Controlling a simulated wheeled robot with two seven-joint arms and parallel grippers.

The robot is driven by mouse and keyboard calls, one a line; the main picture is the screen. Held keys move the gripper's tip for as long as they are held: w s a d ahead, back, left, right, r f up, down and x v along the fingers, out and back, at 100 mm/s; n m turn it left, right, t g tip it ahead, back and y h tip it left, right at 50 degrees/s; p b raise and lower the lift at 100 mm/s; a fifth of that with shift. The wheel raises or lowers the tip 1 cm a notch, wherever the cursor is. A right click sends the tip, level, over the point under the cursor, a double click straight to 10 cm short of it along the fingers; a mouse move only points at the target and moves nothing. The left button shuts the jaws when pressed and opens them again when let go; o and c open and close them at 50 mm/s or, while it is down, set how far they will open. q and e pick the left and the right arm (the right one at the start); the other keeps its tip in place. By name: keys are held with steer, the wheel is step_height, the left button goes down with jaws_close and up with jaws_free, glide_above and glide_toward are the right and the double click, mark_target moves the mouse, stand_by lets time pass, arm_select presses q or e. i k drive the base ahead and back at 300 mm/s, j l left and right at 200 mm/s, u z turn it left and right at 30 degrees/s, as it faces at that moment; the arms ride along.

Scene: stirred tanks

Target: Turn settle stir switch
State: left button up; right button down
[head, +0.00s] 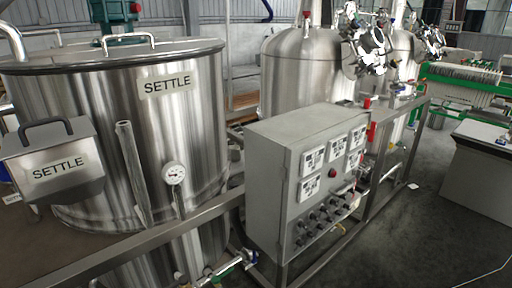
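A large steel tank (100,95) labelled SETTLE fills the left side, with a teal motor unit on its lid. A grey control box (262,175) stands right of it on a steel frame. Its front face has several white gauges or displays (313,160), a red button (332,173) and rows of small black switches (318,224). The markings by the switches are too small to read, so I cannot tell which one is the settle stir switch or how it is set. Neither of my grippers is in view.
A metal box (62,160) with a handle, also labelled SETTLE, is at the left. A steel rail (150,247) runs in front of the tank. More steel tanks (300,75) stand behind the control box. The dark floor (425,240) is open at the lower right, before a grey cabinet (475,175).

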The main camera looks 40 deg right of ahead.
mark_target(313, 216)
steer(key=z, duration=1.9)
